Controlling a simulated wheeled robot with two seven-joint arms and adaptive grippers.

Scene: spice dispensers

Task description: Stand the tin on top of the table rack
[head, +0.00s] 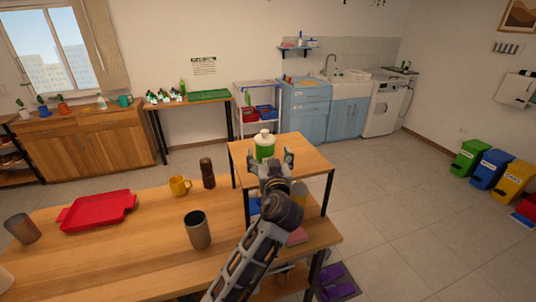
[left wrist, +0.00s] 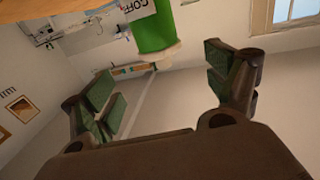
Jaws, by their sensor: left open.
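The tin (head: 264,150), green with a white top, stands upright on the wooden top of the table rack (head: 308,162), near its left part. In the left wrist view the tin (left wrist: 155,32) shows a white label with dark letters and is cut off by the upper edge. My left gripper (head: 270,158) is open, in front of the tin in the head view. In the left wrist view my left gripper (left wrist: 160,72) has its fingers wide apart with nothing between them, and the tin lies past the fingertips. My right gripper is not in view.
On the table (head: 140,260) are a red tray (head: 97,210), a yellow mug (head: 180,186), a brown grinder (head: 208,173), a grey cup (head: 197,230) and another cup (head: 22,228) lying tilted. The rack top's right part is free. Items under the rack are partly hidden by my arm.

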